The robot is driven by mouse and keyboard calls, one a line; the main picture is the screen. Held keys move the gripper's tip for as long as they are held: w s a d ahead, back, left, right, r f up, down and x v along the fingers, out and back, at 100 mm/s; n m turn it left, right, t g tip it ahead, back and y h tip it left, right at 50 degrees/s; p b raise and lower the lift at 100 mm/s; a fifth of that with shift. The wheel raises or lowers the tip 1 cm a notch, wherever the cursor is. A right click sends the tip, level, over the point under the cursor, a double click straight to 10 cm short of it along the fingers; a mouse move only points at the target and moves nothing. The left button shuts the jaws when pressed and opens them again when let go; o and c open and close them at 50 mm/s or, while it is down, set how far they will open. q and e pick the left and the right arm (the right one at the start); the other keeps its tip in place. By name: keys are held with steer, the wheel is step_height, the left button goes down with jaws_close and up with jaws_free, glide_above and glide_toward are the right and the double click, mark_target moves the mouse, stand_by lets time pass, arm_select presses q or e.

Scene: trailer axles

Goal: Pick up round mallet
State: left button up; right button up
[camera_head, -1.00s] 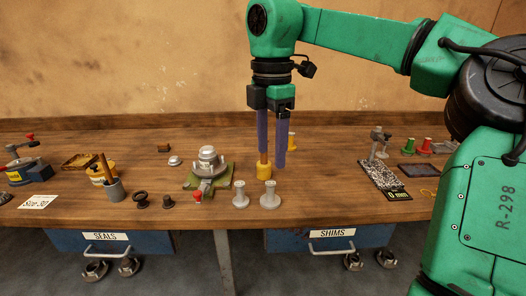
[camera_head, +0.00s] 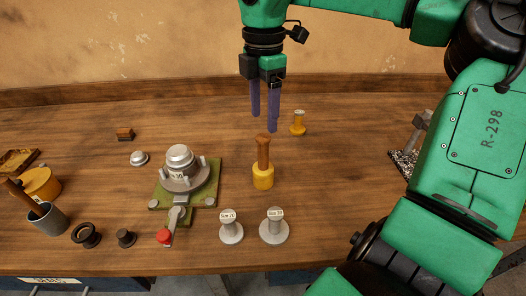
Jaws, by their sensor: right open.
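The round mallet (camera_head: 263,175) stands upright on the wooden bench, with a yellow head at the bottom and a brown handle pointing up. My right gripper (camera_head: 264,124) hangs from above with its two purple fingers apart and pointing down. It is open and empty. Its fingertips appear just above and behind the handle top, with no clear contact. My left gripper is not in view.
A metal fixture on a green plate (camera_head: 213,174) stands left of the mallet. Two grey size posts (camera_head: 231,228) (camera_head: 274,227) stand in front, and a small yellow post (camera_head: 298,123) behind right. A grey cup (camera_head: 47,219) and dark rings are at left.

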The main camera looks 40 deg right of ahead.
mark_target(263, 137)
steer(key=f+p, duration=0.1)
steer(key=f, duration=0.6)
steer(key=shift+w+d+f+p, duration=0.1)
steer(key=shift+w+f+p, duration=0.15)
steer(key=shift+p, duration=0.1)
steer(key=shift+f, duration=0.4)
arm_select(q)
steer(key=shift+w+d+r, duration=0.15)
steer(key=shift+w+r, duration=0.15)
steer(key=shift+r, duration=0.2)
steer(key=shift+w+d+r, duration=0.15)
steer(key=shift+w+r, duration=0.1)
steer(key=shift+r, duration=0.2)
arm_select(e)
steer(key=shift+f, duration=0.1)
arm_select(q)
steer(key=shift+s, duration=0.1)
arm_select(e)
jaws_close()
